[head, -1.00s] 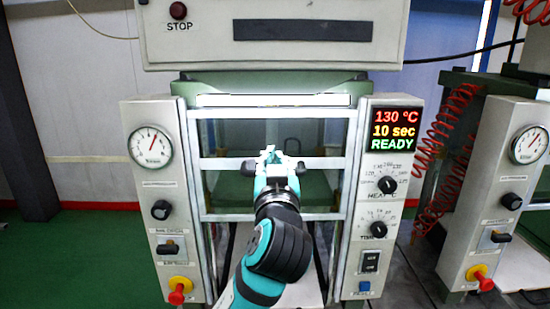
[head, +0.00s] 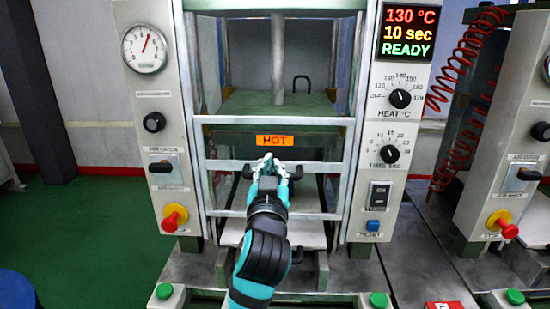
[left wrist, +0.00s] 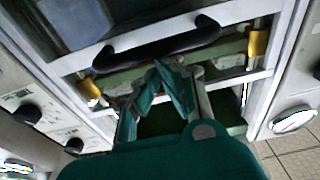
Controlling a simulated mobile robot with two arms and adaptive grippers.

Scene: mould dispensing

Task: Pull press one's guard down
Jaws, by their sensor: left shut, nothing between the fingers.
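Press one stands in the middle of the head view, with its clear, metal-framed guard (head: 225,166) across the front, carrying an orange HOT label (head: 274,140). The guard's black handle (head: 297,172) shows on both sides of my left gripper. The guard's lower bar is just above the pale plate at the press's base. My left gripper (head: 270,163) is shut and empty at the middle of the handle. In the left wrist view its closed fingertips (left wrist: 168,72) are close against the handle (left wrist: 150,54); I cannot tell whether they touch. My right gripper is not in view.
The press's display (head: 407,32) reads 130 °C, 10 sec, READY. Green buttons (head: 165,291) sit at the base's front edge. A second press (head: 505,180) with red coiled hose stands at the right. The green floor (head: 100,230) at the left is mostly clear.

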